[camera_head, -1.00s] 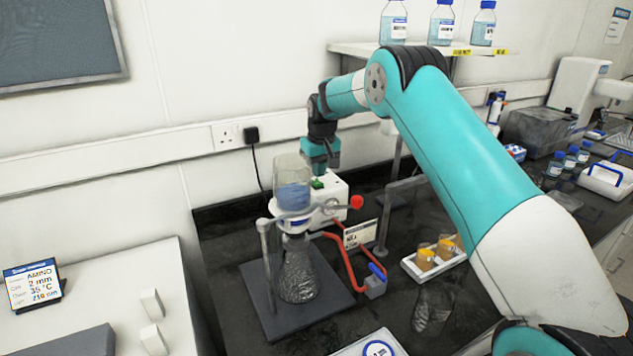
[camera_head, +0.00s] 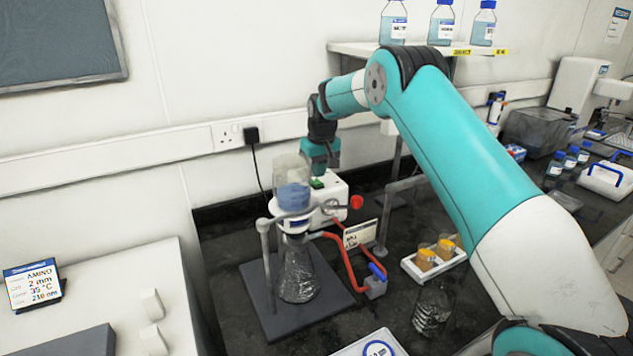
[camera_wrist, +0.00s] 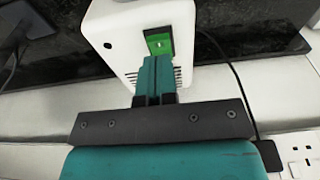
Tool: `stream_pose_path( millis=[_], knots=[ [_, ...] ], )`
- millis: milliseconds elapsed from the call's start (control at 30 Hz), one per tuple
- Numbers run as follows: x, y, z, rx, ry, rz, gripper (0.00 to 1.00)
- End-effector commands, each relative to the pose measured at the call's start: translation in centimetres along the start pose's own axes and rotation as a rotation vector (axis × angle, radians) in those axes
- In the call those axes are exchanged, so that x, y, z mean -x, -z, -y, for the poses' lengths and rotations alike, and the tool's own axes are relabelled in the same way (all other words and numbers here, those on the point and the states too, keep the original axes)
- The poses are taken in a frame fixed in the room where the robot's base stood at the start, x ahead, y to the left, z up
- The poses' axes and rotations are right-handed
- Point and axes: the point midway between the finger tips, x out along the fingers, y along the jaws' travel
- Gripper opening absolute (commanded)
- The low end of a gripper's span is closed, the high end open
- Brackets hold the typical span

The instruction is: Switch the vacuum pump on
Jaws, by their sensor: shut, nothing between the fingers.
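The vacuum pump is a white box (camera_head: 334,192) on the dark bench behind the glass filter funnel. A green rocker switch is on its top (camera_head: 317,184). In the wrist view the pump (camera_wrist: 118,38) has the green switch (camera_wrist: 159,42) with a small white mark near its middle. My gripper (camera_wrist: 157,60) is shut and empty, its teal fingertips together right at the near edge of the switch. I cannot tell whether they touch it. In the head view my gripper (camera_head: 320,166) is just above the pump's switch, partly behind the funnel.
The glass funnel (camera_head: 292,172) and flask (camera_head: 297,272) stand on a grey base (camera_head: 262,290) in front of the pump. A red hose (camera_head: 347,262) runs to a blue-handled valve (camera_head: 376,278). A white rack (camera_head: 408,262) holds amber jars to the right.

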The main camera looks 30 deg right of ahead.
Motion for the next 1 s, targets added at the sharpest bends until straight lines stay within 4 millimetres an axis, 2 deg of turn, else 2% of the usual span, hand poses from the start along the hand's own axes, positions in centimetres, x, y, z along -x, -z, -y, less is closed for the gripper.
stream_pose_path(
  millis=[1000],
  knots=[
    [-1.5,-0.2,0.0,0.000,0.000,0.001,0.00]
  ],
)
